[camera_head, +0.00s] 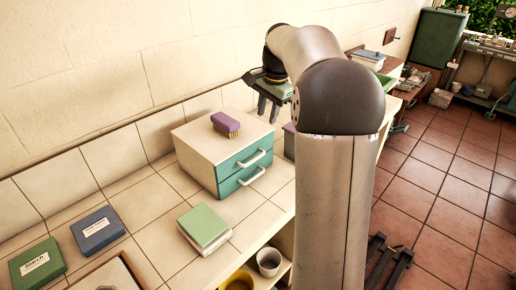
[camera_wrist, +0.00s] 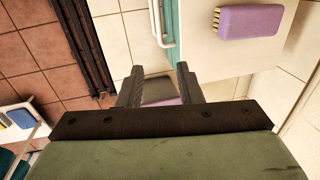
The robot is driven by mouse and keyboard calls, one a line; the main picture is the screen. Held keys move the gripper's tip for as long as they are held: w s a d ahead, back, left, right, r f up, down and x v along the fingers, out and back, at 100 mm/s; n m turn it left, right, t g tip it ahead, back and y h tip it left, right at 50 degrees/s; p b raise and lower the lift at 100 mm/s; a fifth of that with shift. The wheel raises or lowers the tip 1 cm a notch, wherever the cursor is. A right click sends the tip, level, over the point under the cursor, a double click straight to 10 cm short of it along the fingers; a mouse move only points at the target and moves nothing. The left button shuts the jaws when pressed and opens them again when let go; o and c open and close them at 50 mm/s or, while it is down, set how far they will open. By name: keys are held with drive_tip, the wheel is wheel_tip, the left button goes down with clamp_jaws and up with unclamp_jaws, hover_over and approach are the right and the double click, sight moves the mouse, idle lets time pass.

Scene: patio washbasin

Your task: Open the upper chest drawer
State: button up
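The chest (camera_head: 198,147) is a cream box on the tiled counter with two teal drawers, both looking shut. The upper drawer (camera_head: 230,165) has a white bar handle (camera_head: 251,158); the lower drawer (camera_head: 231,186) has a similar one. My gripper (camera_head: 268,108) hangs above and beyond the chest's right side, pointing down, apart from the handles. In the wrist view my gripper (camera_wrist: 160,68) has its fingers spread with nothing held between them. A white handle (camera_wrist: 160,22) and a strip of teal front show beyond the fingertips; which handle it is, I cannot tell.
A purple brush (camera_head: 226,124) lies on the chest's top. A green-topped block (camera_head: 203,226) sits in front of the chest. A blue box (camera_head: 97,230) and a green box (camera_head: 37,263) lie at left. A purple item (camera_head: 289,140) stands right of the chest, partly hidden by my arm.

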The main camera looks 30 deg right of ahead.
sight(259, 156)
drive_tip(key=w+f, duration=0.1)
drive_tip(key=f, duration=0.4)
drive_tip(key=f+p, duration=0.1)
drive_tip(key=f, duration=0.4)
drive_tip(key=w+a+f, duration=0.1)
drive_tip(key=f, duration=0.5)
drive_tip(key=shift+w+p, duration=0.35)
drive_tip(key=shift+p, duration=0.05)
clamp_jaws()
